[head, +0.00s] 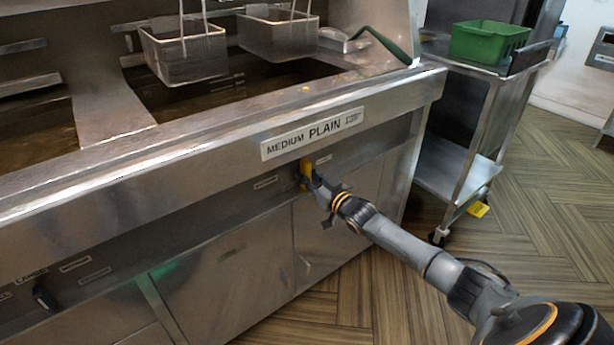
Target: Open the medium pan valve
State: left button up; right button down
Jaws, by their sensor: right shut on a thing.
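My right arm reaches in from the lower right. My left gripper does not show.
Two wire fry baskets (186,54) hang over the oil pan at the back. A dark knob (43,297) sits on the panel at lower left. A steel cart (462,170) with a green bin (488,41) stands right of the fryer.

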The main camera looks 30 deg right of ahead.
jog(key=shift+f, duration=0.1)
jog(key=c, duration=1.2)
grip_release()
jog(key=s, duration=1.2)
jog(key=shift+d, duration=0.45)
